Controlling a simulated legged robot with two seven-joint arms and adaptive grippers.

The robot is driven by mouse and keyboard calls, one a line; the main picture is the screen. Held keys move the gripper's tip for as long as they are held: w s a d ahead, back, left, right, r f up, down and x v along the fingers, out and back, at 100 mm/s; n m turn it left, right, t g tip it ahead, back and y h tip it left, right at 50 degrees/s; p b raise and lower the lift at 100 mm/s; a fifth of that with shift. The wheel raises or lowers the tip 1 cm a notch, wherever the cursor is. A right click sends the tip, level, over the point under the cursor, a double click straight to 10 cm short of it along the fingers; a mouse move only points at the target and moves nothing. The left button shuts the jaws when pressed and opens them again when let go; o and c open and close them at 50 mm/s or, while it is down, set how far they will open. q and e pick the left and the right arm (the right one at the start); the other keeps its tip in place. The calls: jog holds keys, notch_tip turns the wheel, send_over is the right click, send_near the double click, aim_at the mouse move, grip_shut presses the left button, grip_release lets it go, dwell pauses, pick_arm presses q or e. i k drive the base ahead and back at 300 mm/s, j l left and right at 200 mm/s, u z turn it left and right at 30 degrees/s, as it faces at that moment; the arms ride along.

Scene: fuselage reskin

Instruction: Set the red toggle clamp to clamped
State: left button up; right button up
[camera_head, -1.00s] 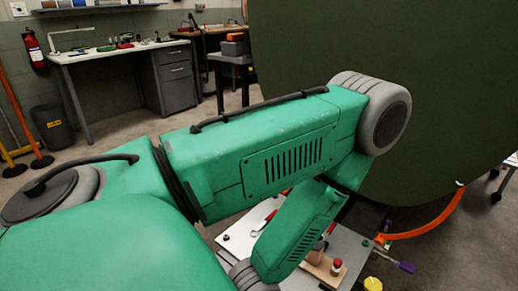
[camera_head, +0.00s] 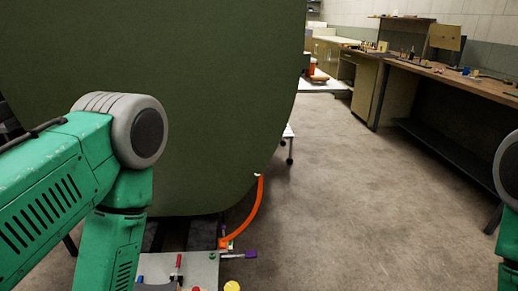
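A small upright red-handled piece (camera_head: 178,262) stands on the light metal plate (camera_head: 204,268) at the bottom of the head view. It may be the red toggle clamp, but it is too small to tell whether it is clamped or open. Neither gripper is in view. The green upper links of my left arm fill the lower left, and part of my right arm shows at the right edge.
A large dark green fuselage panel (camera_head: 190,90) fills the upper left. An orange curved strip (camera_head: 252,212) runs down its edge to the plate, near a purple handle (camera_head: 250,254) and a yellow knob (camera_head: 231,286). A workbench (camera_head: 440,80) stands at right; the floor between is clear.

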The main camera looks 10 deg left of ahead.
aim_at(173, 277)
jog(key=u, duration=1.2)
jog(key=k+l, duration=0.25)
jog(key=l, duration=0.2)
jog(key=k+l+u, duration=0.1)
jog(key=k+l, duration=0.15)
jog(key=l, duration=0.25)
jog(key=k+l, duration=0.25)
jog(key=l, duration=0.2)
jog(key=i+l+u, duration=0.1)
jog(key=l, duration=0.4)
jog(key=i+l+u, duration=0.1)
jog(key=l, duration=0.4)
jog(key=i+l+u, duration=0.1)
jog(key=l, duration=0.4)
jog(key=i+l, duration=0.1)
jog(key=l, duration=0.45)
jog(key=i+l+u, duration=0.1)
jog(key=i, duration=0.3)
jog(key=i+l+u, duration=0.1)
jog(key=i, duration=0.35)
jog(key=i+l+u, duration=0.1)
jog(key=i, duration=0.5)
